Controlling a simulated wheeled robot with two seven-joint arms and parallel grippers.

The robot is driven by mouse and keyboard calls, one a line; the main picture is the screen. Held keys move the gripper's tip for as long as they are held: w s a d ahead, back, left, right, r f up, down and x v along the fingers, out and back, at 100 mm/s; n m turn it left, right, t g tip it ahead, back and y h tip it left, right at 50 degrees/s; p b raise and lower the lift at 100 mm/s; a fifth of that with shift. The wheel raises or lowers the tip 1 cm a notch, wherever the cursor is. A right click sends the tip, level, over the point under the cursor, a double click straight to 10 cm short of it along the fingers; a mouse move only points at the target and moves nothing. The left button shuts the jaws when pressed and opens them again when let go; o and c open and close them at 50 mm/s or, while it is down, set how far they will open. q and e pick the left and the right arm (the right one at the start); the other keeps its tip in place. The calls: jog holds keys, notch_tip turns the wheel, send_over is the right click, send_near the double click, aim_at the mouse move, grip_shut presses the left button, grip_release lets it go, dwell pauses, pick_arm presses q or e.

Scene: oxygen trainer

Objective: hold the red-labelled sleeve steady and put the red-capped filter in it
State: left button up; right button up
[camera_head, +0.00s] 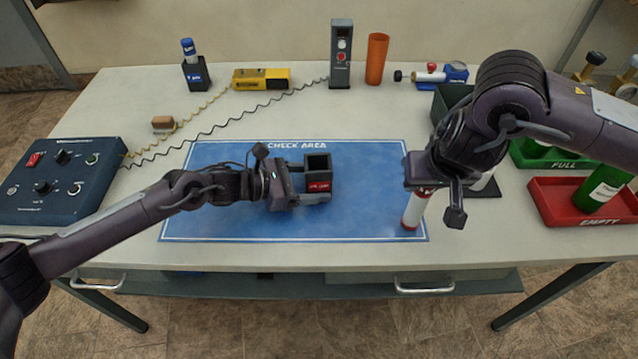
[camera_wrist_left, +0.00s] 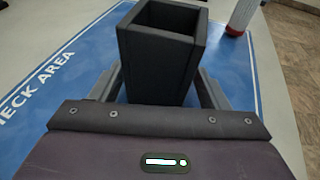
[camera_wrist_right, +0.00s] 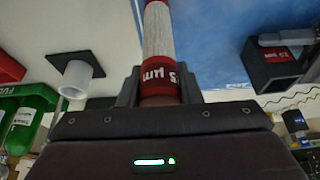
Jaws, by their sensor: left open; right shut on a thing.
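The red-labelled sleeve (camera_head: 318,162) is a dark, square, open-topped holder standing upright on the blue check-area mat. It also shows in the left wrist view (camera_wrist_left: 158,60). My left gripper (camera_head: 312,182) is open, with one finger on each side of the sleeve; I cannot tell whether they touch it. My right gripper (camera_head: 428,182) is shut on the red-capped filter (camera_head: 415,208), a white cylinder with red ends, and holds it near the mat's right edge. The right wrist view shows the filter's red band (camera_wrist_right: 160,70); its gripped end is partly hidden. The sleeve's opening looks empty.
A blue control box (camera_head: 62,182) stands at the left. A blue-capped filter in a holder (camera_head: 196,72), a yellow device (camera_head: 262,78), a grey meter (camera_head: 341,55) and an orange cup (camera_head: 377,58) stand at the back. A red tray (camera_head: 560,212) lies right. The mat between the grippers is clear.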

pick_arm(q)
jog(key=shift+d, duration=0.2)
pick_arm(e)
jog(key=shift+d, duration=0.1)
pick_arm(q)
jog(key=shift+c, duration=0.2)
jog(key=c, duration=0.6)
jog(key=shift+c, duration=0.2)
jog(key=shift+a, duration=0.1)
pick_arm(e)
notch_tip(320, 180, up, 18)
jog(key=n, duration=0.2)
send_over(315, 154)
jog(key=s, duration=0.2)
jog(key=shift+y, duration=0.4)
notch_tip(315, 154, down, 18)
jog(key=shift+w+d+r, duration=0.15)
jog(key=shift+r, duration=0.1)
